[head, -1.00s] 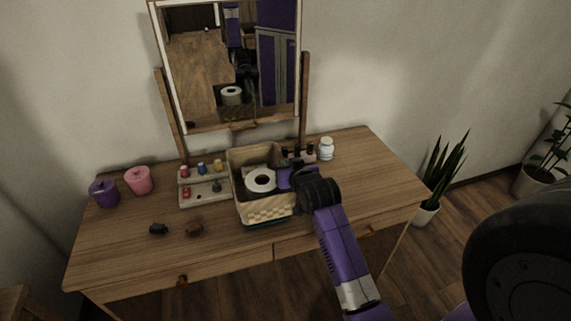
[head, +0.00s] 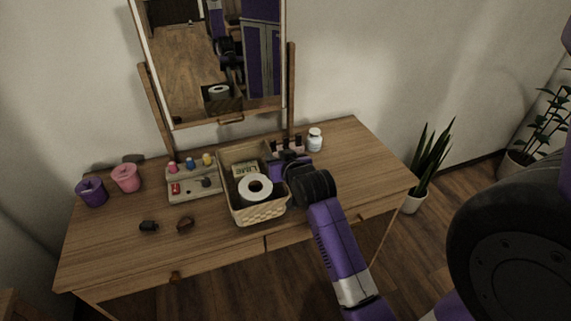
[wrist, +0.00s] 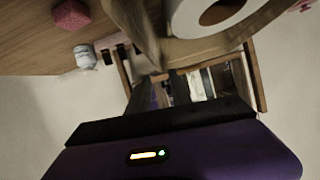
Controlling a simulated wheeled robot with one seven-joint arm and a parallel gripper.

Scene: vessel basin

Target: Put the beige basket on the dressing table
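The beige basket (head: 259,212) is at the middle of the dressing table (head: 335,190), near its front edge. It is woven and looks about level. It holds a white paper roll (head: 254,187) and a box with lettering (head: 246,170). I cannot tell whether its base touches the tabletop. My gripper (head: 287,166) is at the basket's right rim and appears shut on that wall. In the wrist view the basket wall (wrist: 146,38) runs between the dark fingers, and the roll (wrist: 218,14) shows beside it. The fingertips are partly hidden in the head view.
A tray of small bottles (head: 190,184) stands close left of the basket. Purple (head: 91,191) and pink (head: 126,178) cups are at the far left. A white jar (head: 315,140) stands behind; the table's right end is clear.

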